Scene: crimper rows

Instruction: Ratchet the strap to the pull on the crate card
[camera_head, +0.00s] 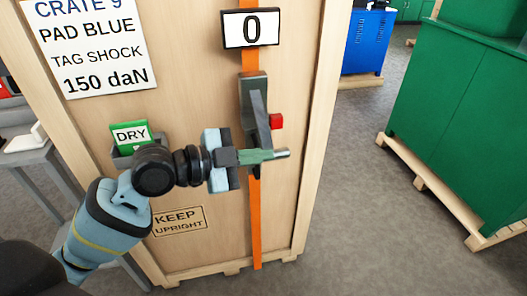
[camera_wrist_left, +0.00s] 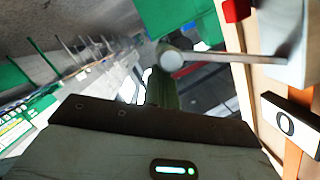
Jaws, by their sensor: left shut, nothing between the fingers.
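The crate card (camera_head: 105,48) reads CRATE 9, PAD BLUE, TAG SHOCK, 150 daN. The orange strap (camera_head: 256,215) runs vertically down the crate front. The ratchet (camera_head: 256,92) sits on it, with its lever hanging down to a metal crossbar (camera_head: 283,153). The display (camera_head: 250,28) above reads 0; it also shows in the left wrist view (camera_wrist_left: 287,125). My left gripper (camera_head: 264,156) is shut and empty, its fingers at the crossbar. The crossbar's round end (camera_wrist_left: 171,58) shows beside them in the left wrist view; I cannot tell if they touch. My right gripper is out of view.
A red button-like part (camera_head: 277,121) juts beside the ratchet. The wooden crate (camera_head: 200,105) carries a green DRY tag (camera_head: 130,132) in a holder and a KEEP UPRIGHT mark (camera_head: 180,221). A green cabinet (camera_head: 460,110) on a pallet stands right, with clear floor between.

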